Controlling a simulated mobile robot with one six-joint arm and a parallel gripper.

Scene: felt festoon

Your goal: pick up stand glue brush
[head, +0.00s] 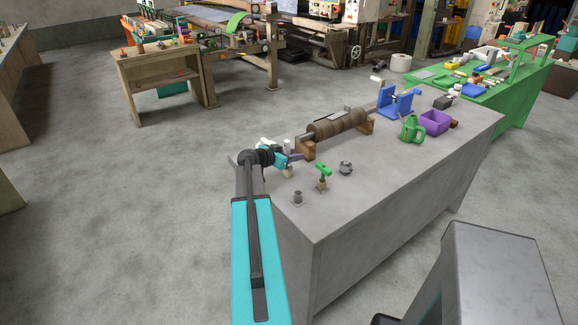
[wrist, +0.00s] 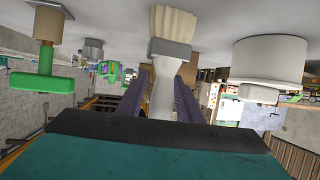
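The glue brush shows in the wrist view, which is upside down. It has a white handle (wrist: 163,95), a grey ferrule and cream bristles (wrist: 172,22), and it stands bristle end towards the grey bench top. My gripper (wrist: 163,85) has its two dark purple fingers on either side of the handle. I cannot tell whether they press on it or leave a small gap. In the head view my gripper (head: 288,158) is at the bench's near left end, and the brush is too small to make out clearly there.
The grey bench (head: 365,190) also carries a green T-handle on a post (head: 323,172), a grey fitting (head: 345,168), a grey stub (head: 297,198), a brown roller (head: 338,124), a green can (head: 411,128) and a purple bin (head: 436,122). A white round object (wrist: 270,62) stands close to the brush.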

